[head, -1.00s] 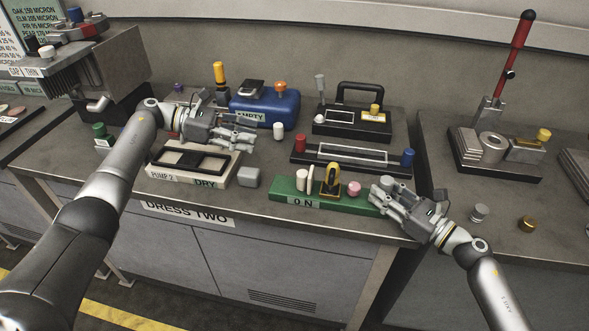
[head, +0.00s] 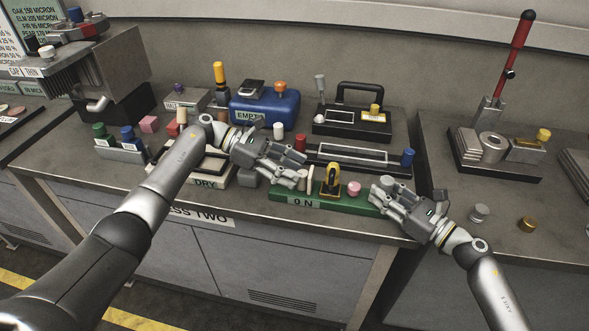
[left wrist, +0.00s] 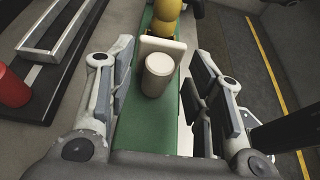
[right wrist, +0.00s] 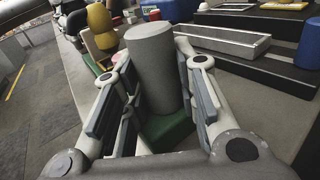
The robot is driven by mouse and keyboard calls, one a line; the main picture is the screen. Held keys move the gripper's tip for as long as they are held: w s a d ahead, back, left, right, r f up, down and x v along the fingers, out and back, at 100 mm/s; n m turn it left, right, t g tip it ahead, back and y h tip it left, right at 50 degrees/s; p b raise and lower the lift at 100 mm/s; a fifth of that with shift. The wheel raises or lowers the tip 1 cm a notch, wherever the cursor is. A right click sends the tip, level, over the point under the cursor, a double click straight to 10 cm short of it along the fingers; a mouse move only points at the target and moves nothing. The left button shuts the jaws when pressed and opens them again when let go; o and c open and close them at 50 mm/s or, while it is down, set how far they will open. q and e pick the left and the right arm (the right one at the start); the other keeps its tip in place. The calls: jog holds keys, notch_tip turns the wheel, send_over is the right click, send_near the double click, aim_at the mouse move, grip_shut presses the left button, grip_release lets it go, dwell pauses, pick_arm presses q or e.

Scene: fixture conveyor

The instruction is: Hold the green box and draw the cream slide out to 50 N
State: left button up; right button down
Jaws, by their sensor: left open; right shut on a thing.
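The green box (head: 345,204) lies at the front of the bench and its label reads 0 N. The cream slide, a round knob (left wrist: 158,75) before an upright plate (left wrist: 172,46), stands at its left end. My left gripper (head: 301,171) is open at that end; in the left wrist view the knob stands between its spread fingers, with a gap visible on both sides. My right gripper (head: 390,194) is shut on the grey post (right wrist: 153,70) at the box's right end. The fingers partly hide the slide in the head view.
A yellow-and-black part (head: 331,181) and a pink knob (head: 353,188) stand between my grippers. Behind are a black tray with red and blue posts (head: 407,158) and a blue case (head: 265,107). The DRY tray (head: 208,183) lies under my left arm.

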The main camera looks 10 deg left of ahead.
pick_arm(q)
jog(key=shift+d+f, duration=0.2)
jog(key=shift+d, duration=0.3)
grip_shut()
jog(key=shift+a, duration=0.1)
